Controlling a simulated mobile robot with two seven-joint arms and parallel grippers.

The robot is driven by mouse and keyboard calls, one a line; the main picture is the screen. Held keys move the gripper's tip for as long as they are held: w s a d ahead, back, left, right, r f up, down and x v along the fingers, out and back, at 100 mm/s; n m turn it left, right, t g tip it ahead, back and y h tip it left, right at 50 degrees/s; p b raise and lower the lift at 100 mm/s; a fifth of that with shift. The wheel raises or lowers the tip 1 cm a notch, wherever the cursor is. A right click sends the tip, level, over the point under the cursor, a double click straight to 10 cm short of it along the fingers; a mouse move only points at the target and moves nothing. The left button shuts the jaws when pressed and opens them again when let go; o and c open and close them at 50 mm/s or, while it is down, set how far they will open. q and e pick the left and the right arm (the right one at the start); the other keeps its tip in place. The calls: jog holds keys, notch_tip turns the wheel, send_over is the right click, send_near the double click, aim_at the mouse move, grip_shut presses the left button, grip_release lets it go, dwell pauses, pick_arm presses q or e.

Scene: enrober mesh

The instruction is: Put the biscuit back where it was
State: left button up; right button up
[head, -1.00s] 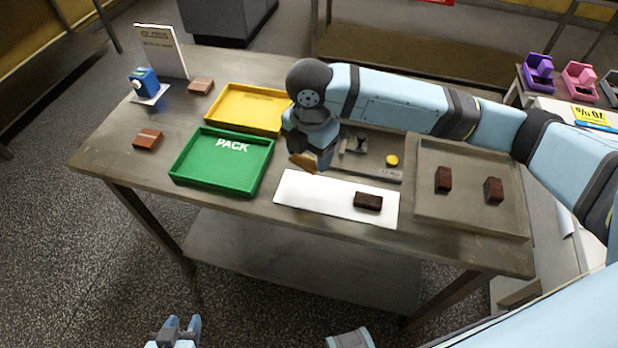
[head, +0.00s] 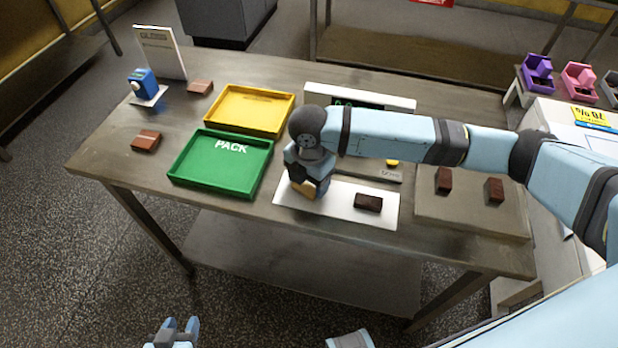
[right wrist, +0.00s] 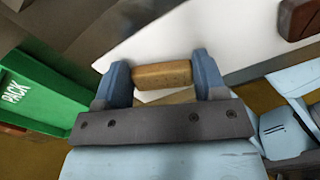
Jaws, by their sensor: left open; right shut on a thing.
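The biscuit (right wrist: 163,75) is a plain golden-tan bar. My right gripper (right wrist: 158,80) is shut on it, one finger at each end. In the head view the biscuit (head: 303,189) shows below my right gripper (head: 310,184), over the left part of the white mat (head: 335,207). I cannot tell whether it touches the mat. A dark chocolate-coated bar (head: 368,202) lies on the right part of the mat. My left gripper (head: 178,328) is open and empty at the bottom of the head view, away from the table.
A green PACK tray (head: 221,162) and a yellow tray (head: 250,109) stand left of the mat. A grey tray (head: 470,218) at right holds two dark bars. Behind my right arm is a device with a display (head: 359,99). Brown bars and a blue device (head: 144,82) stand far left.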

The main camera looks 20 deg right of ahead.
jog(key=o, duration=0.7)
notch_tip(320, 180, up, 12)
jog(key=shift+r, duration=0.1)
dwell(0.5)
